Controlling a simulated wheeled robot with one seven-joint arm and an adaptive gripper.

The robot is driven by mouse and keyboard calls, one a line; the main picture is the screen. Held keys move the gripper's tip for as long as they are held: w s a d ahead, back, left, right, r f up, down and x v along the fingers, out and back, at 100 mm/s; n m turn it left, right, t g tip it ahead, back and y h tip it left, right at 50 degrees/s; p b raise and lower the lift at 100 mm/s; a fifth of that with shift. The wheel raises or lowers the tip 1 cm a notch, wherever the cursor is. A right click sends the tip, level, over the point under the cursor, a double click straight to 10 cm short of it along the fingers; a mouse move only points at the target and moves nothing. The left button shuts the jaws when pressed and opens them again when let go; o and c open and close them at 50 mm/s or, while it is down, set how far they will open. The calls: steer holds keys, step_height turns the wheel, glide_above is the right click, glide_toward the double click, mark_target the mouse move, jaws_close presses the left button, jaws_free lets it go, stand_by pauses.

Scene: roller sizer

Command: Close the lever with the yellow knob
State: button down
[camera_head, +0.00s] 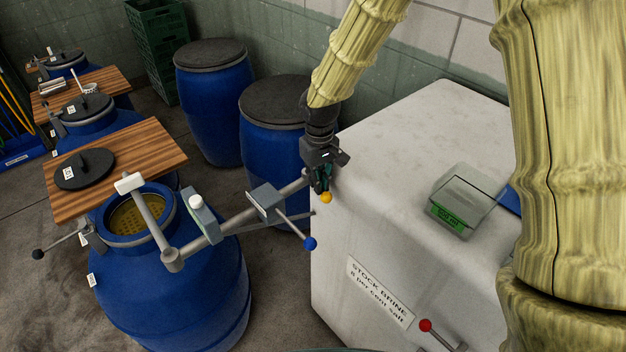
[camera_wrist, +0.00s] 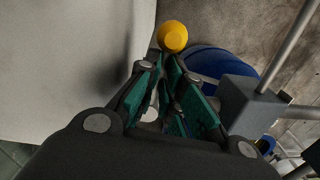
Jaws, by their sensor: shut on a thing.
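The yellow knob (camera_head: 326,197) sits just below my gripper (camera_head: 321,181) in the head view, beside the left edge of the white tank. In the wrist view the yellow knob (camera_wrist: 172,36) shows just past the fingertips of my gripper (camera_wrist: 173,72). The teal-padded fingers are shut on the lever close to the knob. The lever's rod is mostly hidden by the fingers, and its angle cannot be told.
A grey pipe (camera_head: 235,224) with valve boxes runs left of my gripper. A blue-knobbed lever (camera_head: 309,243) and white knob (camera_head: 196,201) are on it. The white tank (camera_head: 400,150) stands right, with a red-knobbed lever (camera_head: 425,325) low on its front. Blue barrels (camera_head: 215,115) stand behind.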

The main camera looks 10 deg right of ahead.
steer(key=shift+f, duration=0.2)
steer(key=c, duration=1.7)
jaws_free()
steer(key=shift+o, duration=0.8)
steer(key=shift+w, duration=0.15)
steer(key=shift+r, duration=0.1)
steer(key=shift+r, duration=0.25)
step_height(320, 180, up, 12)
steer(key=shift+f, duration=0.25)
